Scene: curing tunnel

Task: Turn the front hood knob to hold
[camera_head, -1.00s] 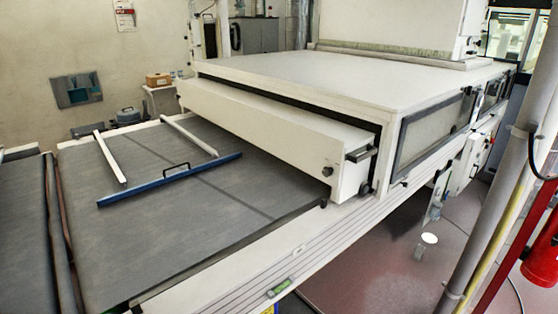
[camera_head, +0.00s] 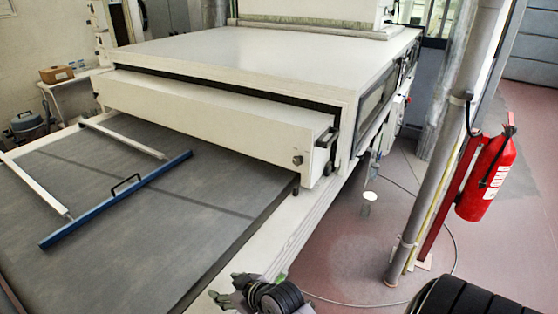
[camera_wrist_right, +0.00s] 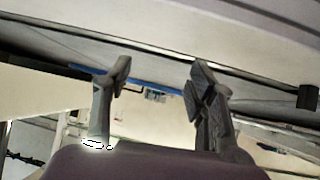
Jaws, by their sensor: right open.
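The front hood (camera_head: 200,115) is a long white box across the tunnel mouth. A small dark knob (camera_head: 297,160) sits on its front face near the right end. Its setting is too small to read. My right gripper (camera_head: 232,292) is at the bottom of the head view, below and left of the knob and well apart from it. In the right wrist view my right gripper (camera_wrist_right: 160,78) shows two spread grey fingers with nothing between them. The knob cannot be made out there. My left gripper is not in view.
A dark handle (camera_head: 327,137) is on the hood's right end. The grey belt (camera_head: 150,210) carries a blue bar (camera_head: 120,200) with white side rails. A grey post (camera_head: 440,150) and a red fire extinguisher (camera_head: 487,175) stand at the right. Floor between machine and post is mostly clear.

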